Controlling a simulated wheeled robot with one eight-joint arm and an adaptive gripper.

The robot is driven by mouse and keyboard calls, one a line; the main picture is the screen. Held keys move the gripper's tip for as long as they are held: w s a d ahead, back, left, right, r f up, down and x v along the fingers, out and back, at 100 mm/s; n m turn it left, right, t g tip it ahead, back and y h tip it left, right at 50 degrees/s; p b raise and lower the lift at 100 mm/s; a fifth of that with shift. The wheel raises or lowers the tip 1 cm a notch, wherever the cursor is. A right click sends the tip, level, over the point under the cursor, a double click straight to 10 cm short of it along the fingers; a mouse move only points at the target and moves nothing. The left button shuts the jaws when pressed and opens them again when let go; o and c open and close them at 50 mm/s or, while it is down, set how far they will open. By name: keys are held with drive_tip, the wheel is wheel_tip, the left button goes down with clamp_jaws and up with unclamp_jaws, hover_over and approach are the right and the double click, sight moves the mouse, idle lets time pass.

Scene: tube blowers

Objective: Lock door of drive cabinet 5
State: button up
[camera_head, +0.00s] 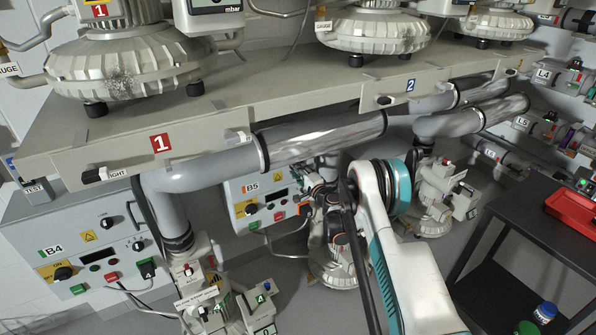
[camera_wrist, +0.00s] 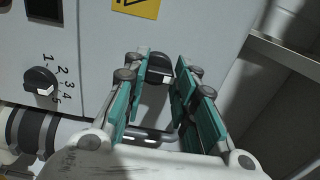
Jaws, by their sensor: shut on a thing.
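The drive cabinet labelled B5 (camera_head: 236,190) is a light grey box under the bench in the head view. Its front fills the wrist view (camera_wrist: 95,70). A black knob (camera_wrist: 158,68) with a pale end sits on the front, below a yellow warning label (camera_wrist: 136,7). My gripper (camera_wrist: 161,72) has its teal-padded fingers on both sides of this knob and is shut on it. In the head view my gripper (camera_head: 312,198) is at the right side of the cabinet, and my arm and gripper hide that part of its front.
A rotary selector (camera_wrist: 40,82) numbered 1 to 5 is left of the knob. The bench edge (camera_head: 200,140) and a thick metal pipe (camera_head: 320,135) run above the cabinet. Cabinet B4 (camera_head: 75,240) stands at left. A black cart (camera_head: 520,225) stands at right.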

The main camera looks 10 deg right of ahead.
idle(0.4)
drive_tip(key=o, duration=1.1)
drive_tip(key=shift+c, duration=0.2)
drive_tip(key=v, duration=1.2)
